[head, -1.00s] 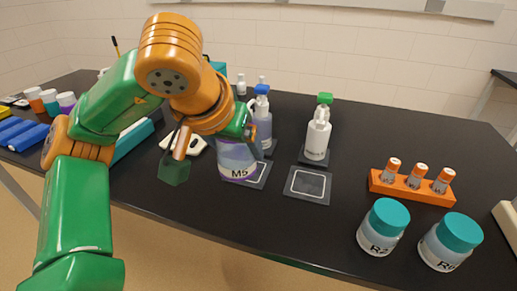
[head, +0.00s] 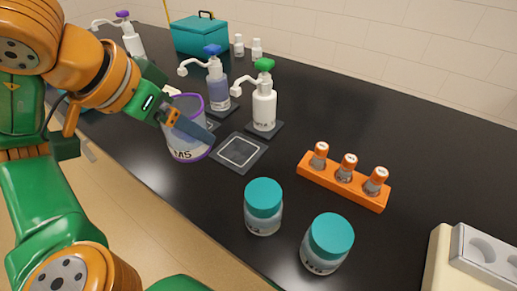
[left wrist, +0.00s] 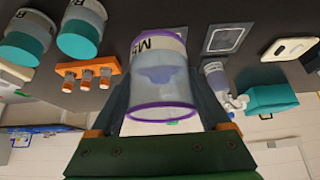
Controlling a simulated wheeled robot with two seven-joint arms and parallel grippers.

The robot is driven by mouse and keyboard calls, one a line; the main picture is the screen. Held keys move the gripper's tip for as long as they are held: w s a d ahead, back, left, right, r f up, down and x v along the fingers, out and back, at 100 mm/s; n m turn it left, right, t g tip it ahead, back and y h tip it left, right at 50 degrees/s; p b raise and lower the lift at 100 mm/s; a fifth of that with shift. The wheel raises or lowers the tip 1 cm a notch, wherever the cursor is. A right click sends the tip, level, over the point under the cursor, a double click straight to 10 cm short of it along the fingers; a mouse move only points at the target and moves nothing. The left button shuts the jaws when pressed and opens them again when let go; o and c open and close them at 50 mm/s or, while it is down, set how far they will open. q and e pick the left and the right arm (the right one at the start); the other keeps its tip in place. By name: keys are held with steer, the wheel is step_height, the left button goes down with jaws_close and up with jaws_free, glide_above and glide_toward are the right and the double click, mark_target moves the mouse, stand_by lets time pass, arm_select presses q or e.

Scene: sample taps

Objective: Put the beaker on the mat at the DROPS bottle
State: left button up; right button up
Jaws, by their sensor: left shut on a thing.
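The beaker (head: 184,142), clear with a purple rim and an M5 label, is in my left gripper (head: 180,122) near the table's front edge. In the left wrist view the fingers lie on both sides of the beaker (left wrist: 160,75). Its height above the table is hard to tell. A dark mat with a white square (head: 238,152) lies bare to its right, before the green-topped white pump bottle (head: 264,106). Another mat (head: 211,124), before the blue-topped pump bottle (head: 217,88), is mostly hidden by beaker and gripper. I cannot read which bottle says DROPS. My right gripper is out of view.
A purple-topped pump bottle (head: 132,40) and a teal case (head: 200,35) stand at the back. An orange rack (head: 343,183) of vials and two teal-lidded jars (head: 263,208) (head: 327,243) stand right of the bare mat. The table's back right is clear.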

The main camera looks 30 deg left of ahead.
arm_select(q)
steer(key=w+f, duration=0.3)
steer(key=w, duration=0.1)
steer(key=w+f+b, duration=0.1)
steer(key=w+f, duration=0.2)
steer(key=w, duration=0.1)
steer(key=w+f, duration=0.3)
steer(key=w, duration=0.2)
steer(key=shift+a+f, duration=0.35)
steer(key=f, duration=0.1)
steer(key=f+b, duration=0.1)
steer(key=f, duration=0.1)
steer(key=shift+w, duration=0.25)
steer(key=shift+f, duration=0.25)
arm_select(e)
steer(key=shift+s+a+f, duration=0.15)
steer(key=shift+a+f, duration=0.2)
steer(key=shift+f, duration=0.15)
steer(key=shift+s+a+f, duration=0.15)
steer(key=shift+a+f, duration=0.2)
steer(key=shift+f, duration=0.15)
